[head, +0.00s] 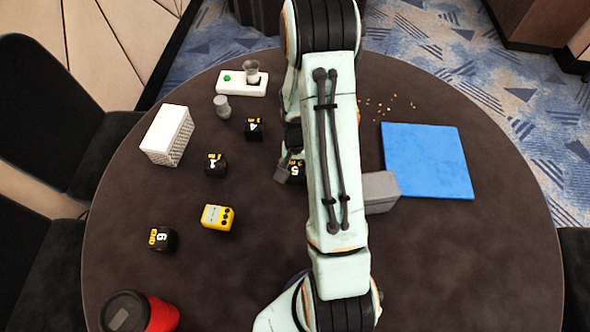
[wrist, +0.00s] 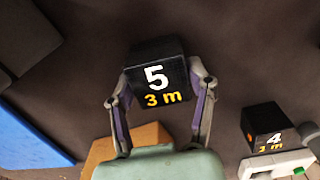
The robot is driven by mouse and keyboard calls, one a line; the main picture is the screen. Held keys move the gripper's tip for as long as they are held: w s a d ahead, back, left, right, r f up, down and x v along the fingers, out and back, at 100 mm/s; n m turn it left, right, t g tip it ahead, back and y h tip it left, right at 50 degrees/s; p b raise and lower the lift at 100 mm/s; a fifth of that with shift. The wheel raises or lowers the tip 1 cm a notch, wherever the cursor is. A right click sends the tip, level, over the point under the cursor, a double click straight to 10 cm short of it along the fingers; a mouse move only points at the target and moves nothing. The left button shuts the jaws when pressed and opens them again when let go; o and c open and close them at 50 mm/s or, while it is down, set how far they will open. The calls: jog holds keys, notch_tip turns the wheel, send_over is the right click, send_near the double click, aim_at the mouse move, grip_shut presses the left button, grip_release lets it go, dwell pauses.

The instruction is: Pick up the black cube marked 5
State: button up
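The black cube marked 5 (head: 297,170) sits near the table's middle, partly hidden by my arm in the head view. In the wrist view the cube (wrist: 156,80) shows a white 5 and yellow "3 m", and lies between the two fingers of my gripper (wrist: 158,82). The fingertips are close along its left and right sides; I cannot tell whether they press on it. In the head view a part of my gripper (head: 286,165) shows just left of the cube, low over the table. I see no clear gap under the cube.
Black cubes marked 4 (head: 254,129), 1 (head: 215,165) and 6 (head: 162,239) stand left. Right: grey block (head: 381,190), blue mat (head: 427,160).

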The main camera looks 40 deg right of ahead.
jog(key=c, duration=0.4)
